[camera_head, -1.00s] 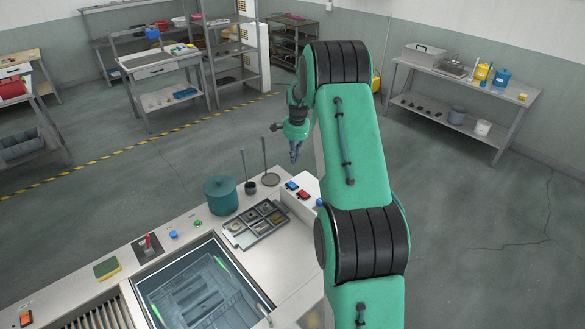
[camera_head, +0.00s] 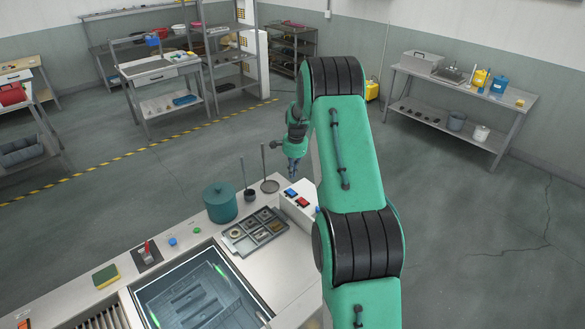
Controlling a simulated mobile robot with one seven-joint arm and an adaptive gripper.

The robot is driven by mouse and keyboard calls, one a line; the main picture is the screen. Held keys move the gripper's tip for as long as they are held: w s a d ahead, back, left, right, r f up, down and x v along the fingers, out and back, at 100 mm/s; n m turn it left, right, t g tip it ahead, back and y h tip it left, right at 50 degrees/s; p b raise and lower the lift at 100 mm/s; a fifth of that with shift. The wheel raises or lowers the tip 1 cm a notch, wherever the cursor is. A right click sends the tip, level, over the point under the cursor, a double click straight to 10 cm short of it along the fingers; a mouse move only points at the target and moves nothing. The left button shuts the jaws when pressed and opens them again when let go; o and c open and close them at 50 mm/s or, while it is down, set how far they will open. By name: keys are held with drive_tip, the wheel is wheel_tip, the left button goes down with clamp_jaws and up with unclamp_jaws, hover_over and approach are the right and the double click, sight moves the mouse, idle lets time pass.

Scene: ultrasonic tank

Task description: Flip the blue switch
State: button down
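The blue switch (camera_head: 290,192) sits on top of a white raised box (camera_head: 300,215) at the far right end of the tank counter. A red switch (camera_head: 302,202) is beside it, a little nearer to me. My gripper (camera_head: 293,176) points down just above and behind the blue switch in the picture, with a small gap between them in the image. Its fingers look close together, but they are too small to tell whether they are open or shut. My arm covers the right side of the white box.
Left of the switches are a grey parts tray (camera_head: 255,232), a thin upright rod on a round base (camera_head: 270,186) and a teal lidded pot (camera_head: 220,202). The open tank (camera_head: 200,295) is nearer.

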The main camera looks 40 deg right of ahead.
sight(292, 193)
drive_tip(key=f, duration=0.6)
drive_tip(key=w+f, duration=0.1)
drive_tip(key=f, duration=0.2)
drive_tip(key=shift+p, duration=0.4)
drive_tip(key=shift+w+f+b, duration=0.25)
drive_tip(key=shift+f+b, duration=0.25)
drive_tip(key=shift+b, duration=0.15)
drive_tip(key=shift+r, duration=0.1)
drive_tip(key=shift+s, duration=0.25)
drive_tip(key=shift+s+a+f, duration=0.1)
drive_tip(key=shift+s+f, duration=0.15)
drive_tip(key=shift+s, duration=0.5)
drive_tip(key=shift+r, duration=0.1)
